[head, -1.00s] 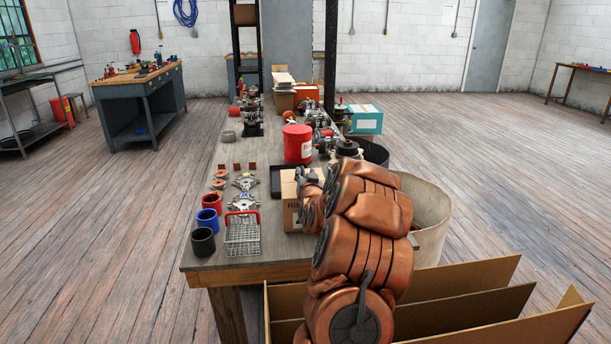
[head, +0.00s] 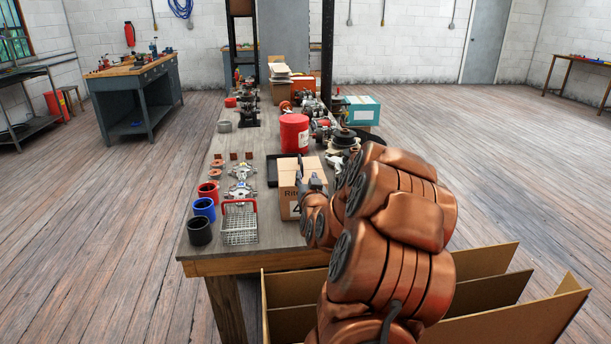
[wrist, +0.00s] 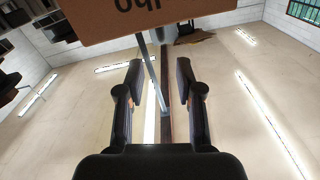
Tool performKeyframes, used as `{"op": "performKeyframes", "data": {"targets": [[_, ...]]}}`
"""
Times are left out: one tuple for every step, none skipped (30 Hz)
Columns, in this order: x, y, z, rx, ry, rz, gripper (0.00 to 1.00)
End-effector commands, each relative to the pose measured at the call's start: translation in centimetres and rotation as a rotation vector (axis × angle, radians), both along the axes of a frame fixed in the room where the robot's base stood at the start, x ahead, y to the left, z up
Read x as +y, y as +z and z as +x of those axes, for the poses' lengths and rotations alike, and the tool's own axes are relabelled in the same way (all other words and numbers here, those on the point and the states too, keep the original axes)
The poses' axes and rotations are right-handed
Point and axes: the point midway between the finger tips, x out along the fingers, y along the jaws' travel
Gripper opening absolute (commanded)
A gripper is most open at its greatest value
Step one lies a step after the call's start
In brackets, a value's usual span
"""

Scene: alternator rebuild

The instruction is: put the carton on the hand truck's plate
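A brown carton (head: 288,181) with dark print stands on the near part of the long workbench in the head view. My gripper (head: 312,183) is in front of its right side, partly covering it. In the wrist view a brown carton face (wrist: 170,20) with upside-down dark letters fills the top edge. My gripper (wrist: 160,85) also shows there, with its two fingers apart and nothing between them. The carton face lies above the fingertips in that picture; whether they touch it I cannot tell. I see no hand truck or plate in these frames.
On the workbench (head: 225,262) stand a wire basket (head: 240,225), black, blue and red cups, a red canister (head: 294,133) and a black tray (head: 272,168). A large open cardboard box (head: 520,318) is on the right in front. The floor at left and right is largely clear.

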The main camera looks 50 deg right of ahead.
Motion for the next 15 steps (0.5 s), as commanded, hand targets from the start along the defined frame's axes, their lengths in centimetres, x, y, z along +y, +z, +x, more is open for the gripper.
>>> {"op": "performKeyframes", "data": {"targets": [[0.3,-0.1,-0.4,0.001,0.0,0.001,0.36],[0.5,-0.1,-0.5,0.001,0.0,0.001,0.36],[0.6,-0.1,-0.7,0.001,0.0,0.001,0.36],[0.7,0.0,-0.8,0.001,0.0,0.001,0.36],[0.8,0.0,-0.9,0.0,0.0,0.0,0.36],[0.9,0.0,-1.0,0.001,0.0,-0.001,0.36],[0.9,0.0,-1.1,0.0,0.0,-0.001,0.36],[0.9,0.1,-1.1,0.0,0.0,-0.001,0.36],[0.9,0.1,-1.1,0.0,0.0,-0.001,0.36],[1.0,0.1,-1.1,0.0,0.0,-0.001,0.36],[1.0,0.1,-1.1,0.0,0.0,-0.001,0.36],[1.0,0.1,-1.1,0.0,0.0,-0.001,0.36],[1.0,0.1,-1.1,0.001,0.002,0.0,0.36],[1.2,0.0,-1.0,0.005,0.005,0.002,0.36],[1.6,0.0,-0.7,0.014,0.014,0.007,0.36]]}}
